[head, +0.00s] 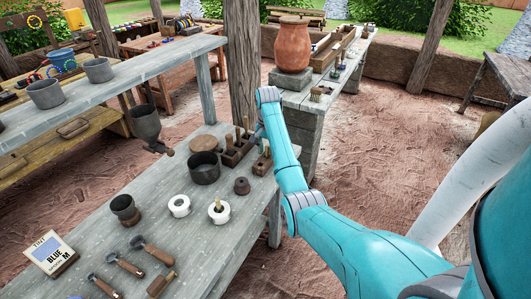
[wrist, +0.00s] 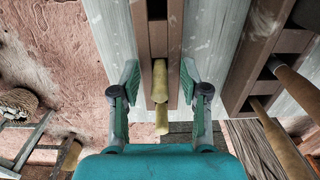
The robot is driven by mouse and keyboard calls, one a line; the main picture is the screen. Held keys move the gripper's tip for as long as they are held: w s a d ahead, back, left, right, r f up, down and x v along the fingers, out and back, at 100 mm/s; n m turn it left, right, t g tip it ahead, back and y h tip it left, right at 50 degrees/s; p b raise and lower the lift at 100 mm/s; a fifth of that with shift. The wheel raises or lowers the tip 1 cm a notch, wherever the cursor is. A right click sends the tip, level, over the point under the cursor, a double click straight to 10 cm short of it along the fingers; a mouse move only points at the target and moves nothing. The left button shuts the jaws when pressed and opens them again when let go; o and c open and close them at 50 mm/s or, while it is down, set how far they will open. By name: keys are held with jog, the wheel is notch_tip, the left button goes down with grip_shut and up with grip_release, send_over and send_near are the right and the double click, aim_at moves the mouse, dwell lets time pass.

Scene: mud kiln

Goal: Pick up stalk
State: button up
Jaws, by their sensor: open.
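A pale tan stalk (wrist: 159,82) stands in a slot of a narrow brown wooden holder (wrist: 173,45) in the wrist view. Its lower end shows close to my wrist, with a dark gap or edge across it. My gripper (wrist: 160,70) is open, with one green finger on each side of the stalk and holder, apart from both. In the head view the small holder (head: 263,164) sits near the table's right edge, and my arm's end is just above it. The stalk itself is hard to make out there.
A larger wooden rack (head: 236,150) with upright handles stands just left of the small holder. A black pot (head: 204,167), a small brown jar (head: 242,186) and white rings share the grey table (head: 205,235). A grey shelf (head: 110,85) rises at left.

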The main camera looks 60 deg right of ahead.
jog(key=c, duration=0.8)
